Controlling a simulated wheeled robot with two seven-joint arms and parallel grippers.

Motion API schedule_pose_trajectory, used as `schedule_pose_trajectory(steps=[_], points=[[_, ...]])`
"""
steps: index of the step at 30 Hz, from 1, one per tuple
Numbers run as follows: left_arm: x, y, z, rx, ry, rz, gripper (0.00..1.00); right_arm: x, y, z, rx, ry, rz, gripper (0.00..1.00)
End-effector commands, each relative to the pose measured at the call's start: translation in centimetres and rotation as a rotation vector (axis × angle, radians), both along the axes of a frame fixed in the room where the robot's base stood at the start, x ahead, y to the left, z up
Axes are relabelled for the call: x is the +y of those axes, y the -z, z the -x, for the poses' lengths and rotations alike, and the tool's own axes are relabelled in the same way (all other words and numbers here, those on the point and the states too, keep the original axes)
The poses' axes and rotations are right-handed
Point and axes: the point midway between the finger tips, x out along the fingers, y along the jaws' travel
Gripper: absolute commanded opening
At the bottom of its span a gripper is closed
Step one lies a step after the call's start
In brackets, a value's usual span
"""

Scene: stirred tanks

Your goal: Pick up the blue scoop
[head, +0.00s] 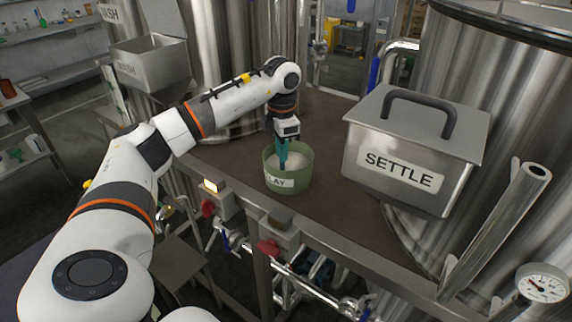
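A green tub (290,183) with a partly hidden label ending in "LAY" stands on the brown bench top and holds pale material. The blue scoop (283,155), teal-blue here, stands nearly upright in the tub, its lower end in the pale material. My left gripper (286,137) points straight down over the tub, right at the top of the scoop's handle. The fingers are small and overlap the handle, so I cannot tell whether they are closed on it. My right gripper is not in view.
A steel lidded box marked "SETTLE" (405,152) stands to the right of the tub. Large steel tanks (500,85) rise behind it. A steel hopper (150,65) is at the left. Bare bench (335,215) lies right of the tub.

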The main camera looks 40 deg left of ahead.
Motion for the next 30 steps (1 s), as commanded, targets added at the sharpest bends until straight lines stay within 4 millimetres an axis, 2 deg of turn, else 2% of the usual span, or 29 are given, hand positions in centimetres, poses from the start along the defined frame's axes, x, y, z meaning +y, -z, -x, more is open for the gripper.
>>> schedule_pose_trajectory(steps=[1,2,13,17,21,25,30], points=[[0.0,0.0,0.0,0.000,0.000,0.000,0.05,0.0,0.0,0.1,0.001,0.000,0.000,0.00],[0.0,0.0,0.0,0.000,0.000,0.000,0.00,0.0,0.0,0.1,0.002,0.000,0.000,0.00],[0.0,-0.6,-0.1,-0.002,0.000,0.000,0.00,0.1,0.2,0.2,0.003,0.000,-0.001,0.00],[-0.1,-2.5,-0.1,-0.006,0.001,0.001,0.00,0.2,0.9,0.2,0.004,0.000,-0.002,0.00],[0.0,-5.6,-0.1,-0.006,0.000,0.001,0.00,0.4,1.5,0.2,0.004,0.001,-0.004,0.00],[0.0,-8.4,-0.1,-0.005,0.000,0.001,0.00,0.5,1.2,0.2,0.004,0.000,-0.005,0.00],[0.0,-9.9,0.0,-0.002,-0.001,0.000,0.00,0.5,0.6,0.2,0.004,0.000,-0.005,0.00]])
